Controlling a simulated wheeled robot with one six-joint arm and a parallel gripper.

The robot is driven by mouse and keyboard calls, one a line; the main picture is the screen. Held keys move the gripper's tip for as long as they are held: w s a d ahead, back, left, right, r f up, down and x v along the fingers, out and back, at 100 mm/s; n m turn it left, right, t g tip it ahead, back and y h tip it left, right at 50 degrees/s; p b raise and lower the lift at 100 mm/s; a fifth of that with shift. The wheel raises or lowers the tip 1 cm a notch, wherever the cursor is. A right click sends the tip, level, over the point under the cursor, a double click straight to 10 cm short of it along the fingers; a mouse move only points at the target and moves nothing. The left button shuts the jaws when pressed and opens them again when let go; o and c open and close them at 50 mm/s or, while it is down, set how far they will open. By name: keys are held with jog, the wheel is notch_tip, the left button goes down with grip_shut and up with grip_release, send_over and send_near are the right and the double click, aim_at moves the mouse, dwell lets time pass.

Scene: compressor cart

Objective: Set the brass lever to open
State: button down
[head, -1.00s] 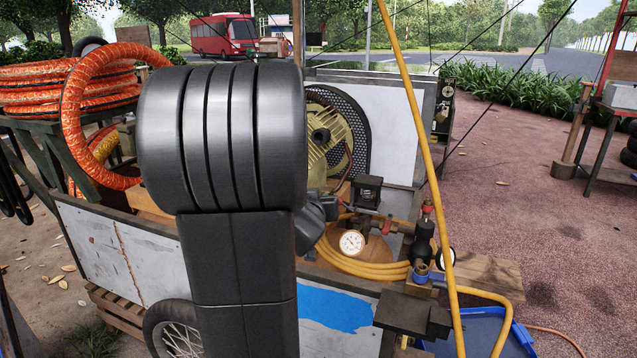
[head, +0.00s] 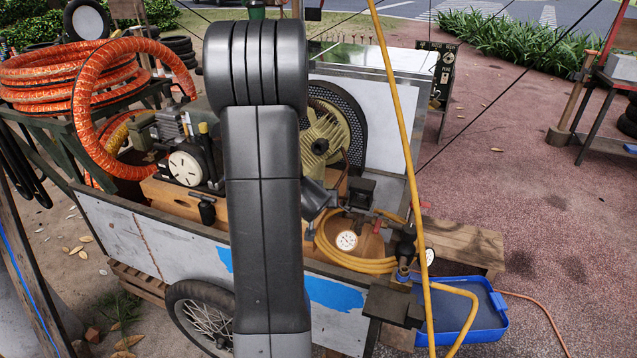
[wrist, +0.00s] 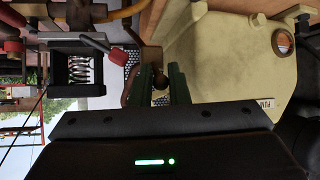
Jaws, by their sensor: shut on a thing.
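In the wrist view my gripper (wrist: 162,88) has two green fingers, one on each side of a small brass-coloured piece (wrist: 160,84), which I take to be the brass lever. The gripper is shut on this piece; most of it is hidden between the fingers. A brown, brass-toned block (wrist: 151,57) shows just beyond the fingertips. A large cream-coloured tank or housing (wrist: 225,55) fills the right side close by. In the head view my arm covers the gripper and the lever, so the lever's setting cannot be told there.
The head view shows a round white gauge (head: 346,240) beside coiled yellow hose (head: 365,262) in the cart. A yellow hose (head: 405,150) runs upright in front. A red-handled part (wrist: 95,43) lies left of the fingers. A blue tray (head: 485,325) sits at the lower right.

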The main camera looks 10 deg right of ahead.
jog(key=shift+w+d+r+g+y+p, duration=0.1)
jog(key=shift+w+r+g+y+p, duration=0.2)
jog(key=shift+p, duration=1.55)
jog(key=shift+s+d+r+g+y+p, duration=0.1)
jog(key=shift+r+g+p, duration=0.35)
jog(key=shift+p, duration=1.45)
jog(key=shift+w+d+r+g+y+p, duration=0.15)
jog(key=shift+g+p, duration=0.3)
jog(key=shift+p, duration=1.4)
jog(key=g+y+p, duration=0.1)
jog(key=p, duration=0.2)
jog(key=shift+w+f, duration=0.1)
jog(key=shift+w, duration=0.1)
jog(key=shift+w+d+m+g+p, duration=0.1)
jog(key=shift+m+g+p, duration=0.2)
jog(key=shift+p, duration=0.15)
jog(key=shift+f, duration=0.1)
jog(key=c, duration=1.7)
grip_release()
jog(key=b+v, duration=0.2)
jog(key=v, duration=1.1)
jog(key=shift+s+r, duration=0.2)
jog(key=shift+r, duration=0.2)
jog(key=shift+d, duration=0.1)
jog(key=shift+a+p+x, duration=0.2)
jog(key=shift+p+x, duration=0.8)
jog(key=shift+x, duration=5.95)
